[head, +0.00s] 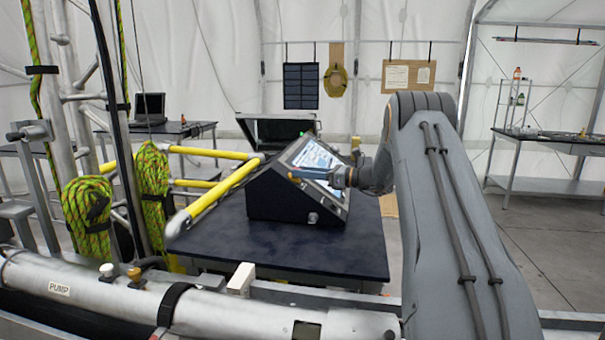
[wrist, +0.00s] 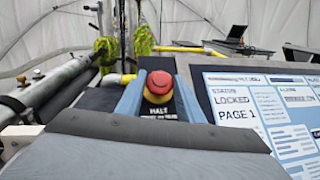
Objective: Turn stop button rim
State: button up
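The stop button (wrist: 159,84) has a red cap above a yellow rim (wrist: 157,98). It sits on a dark panel with the label "HALT" in the wrist view. My gripper (wrist: 160,90) has its two blue fingers on either side of the button, with the button between them. A narrow gap seems to show beside the rim, but I cannot tell whether a fingertip touches it. In the head view my gripper (head: 308,174) is in front of the console's (head: 282,200) sloped face, and I cannot make out the button clearly there.
The console screen (wrist: 265,110) reads "LOCKED" and "PAGE 1", right of the fingers. The console stands on a dark table (head: 215,240). Yellow rails (head: 222,190) and green rope coils (head: 88,212) are to the left. A silver pipe labelled "PUMP" (head: 100,290) runs in front.

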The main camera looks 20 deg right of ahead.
jog(key=shift+c, duration=1)
jog(key=shift+r+m, duration=0.1)
jog(key=shift+m, duration=0.2)
jog(key=shift+s+a+r+m+t+h+p, duration=0.1)
jog(key=shift+m+t+h+p, duration=0.3)
jog(key=shift+m+t+h, duration=0.25)
jog(key=shift+a+r+m+t+h+p, duration=0.1)
jog(key=shift+m+t+h+p, duration=0.3)
jog(key=shift+m+h, duration=0.35)
jog(key=shift+s+a+m+t+h, duration=0.1)
jog(key=shift+m+t+h, duration=0.3)
jog(key=shift+m+h, duration=0.95)
jog(key=shift+m+t+h, duration=0.35)
jog(key=shift+m+h, duration=0.7)
jog(key=shift+m, duration=0.5)
jog(key=shift+f, duration=0.1)
